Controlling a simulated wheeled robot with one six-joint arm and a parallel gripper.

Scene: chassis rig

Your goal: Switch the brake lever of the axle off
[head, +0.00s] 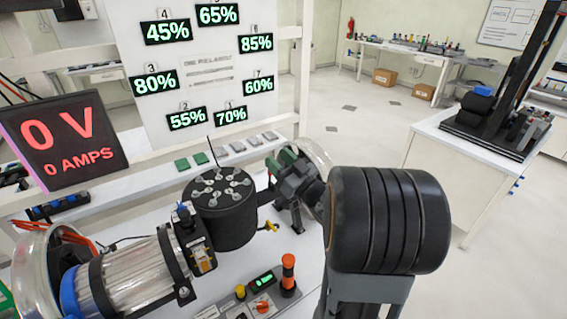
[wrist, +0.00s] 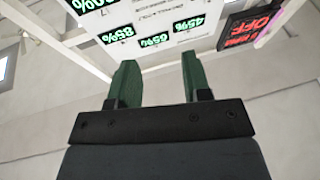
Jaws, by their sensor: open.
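My gripper (head: 288,160) is at the far side of the bench in the head view, partly hidden by my arm. In the wrist view, my gripper (wrist: 160,65) shows two green fingers, apart and with nothing between them. A small yellow lever (head: 270,227) sticks out beside the black drum with metal fittings (head: 224,207). It may be the brake lever; I cannot tell its setting. The axle assembly with a clear cylinder (head: 137,275) lies at lower left. My gripper is above and beyond the yellow lever, apart from it.
A control box with an orange-topped stick (head: 288,275) stands at the front of the bench. A red display (head: 62,140) reads 0 V and 0 AMPS. A percentage panel (head: 190,75) stands behind. Open floor lies to the right, before a white table (head: 470,165).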

